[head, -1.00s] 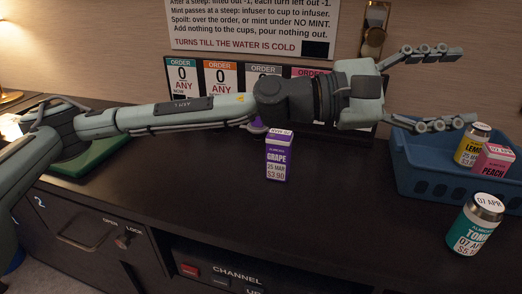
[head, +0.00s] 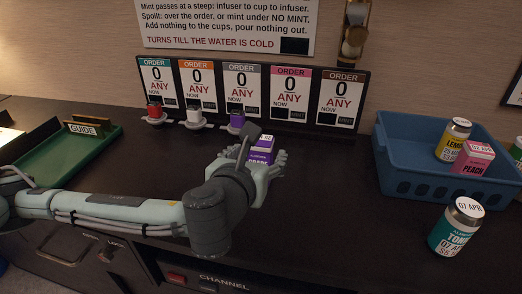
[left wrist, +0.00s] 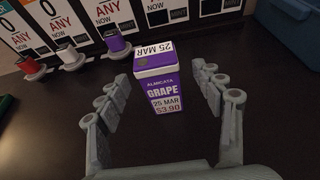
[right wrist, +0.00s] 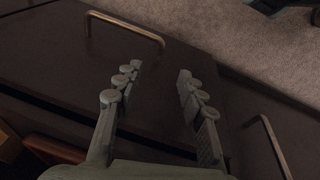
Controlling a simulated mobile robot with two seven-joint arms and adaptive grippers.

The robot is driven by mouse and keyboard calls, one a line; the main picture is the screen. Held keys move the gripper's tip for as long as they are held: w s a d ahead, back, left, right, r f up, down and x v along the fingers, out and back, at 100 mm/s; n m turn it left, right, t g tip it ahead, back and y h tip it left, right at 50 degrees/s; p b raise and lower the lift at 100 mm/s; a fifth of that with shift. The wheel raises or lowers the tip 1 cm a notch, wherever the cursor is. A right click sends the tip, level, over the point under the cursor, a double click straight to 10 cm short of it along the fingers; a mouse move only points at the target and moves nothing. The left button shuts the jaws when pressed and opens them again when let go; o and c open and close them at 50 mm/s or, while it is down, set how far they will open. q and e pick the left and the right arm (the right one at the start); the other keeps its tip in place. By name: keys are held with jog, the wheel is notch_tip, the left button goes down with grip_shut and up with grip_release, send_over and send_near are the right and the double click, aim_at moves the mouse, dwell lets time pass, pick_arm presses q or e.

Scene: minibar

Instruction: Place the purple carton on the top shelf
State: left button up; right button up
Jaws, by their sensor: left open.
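The purple carton (head: 262,146), marked GRAPE, stands upright on the dark counter. In the left wrist view the purple carton (left wrist: 161,86) stands between the spread fingers of my left gripper (left wrist: 168,95), with gaps on both sides. In the head view my left gripper (head: 262,158) is at the carton and hides its lower part. My right gripper (right wrist: 158,85) shows only in the right wrist view, open and empty, above dark cabinet fronts with metal handles. No top shelf can be made out.
A blue basket (head: 408,186) at the right holds a yellow can (head: 453,139) and a pink carton (head: 474,158). A teal can (head: 456,228) stands in front of it. Order cards (head: 243,92) and several small cups line the back. A green tray (head: 75,160) lies left.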

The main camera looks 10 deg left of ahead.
pick_arm(q)
jog(key=shift+x, duration=1.15)
jog(key=x, duration=0.5)
jog(key=shift+w+a+f, duration=0.1)
jog(key=shift+w+f, duration=0.05)
jog(key=c, duration=1.4)
grip_shut()
jog(key=shift+r, duration=0.25)
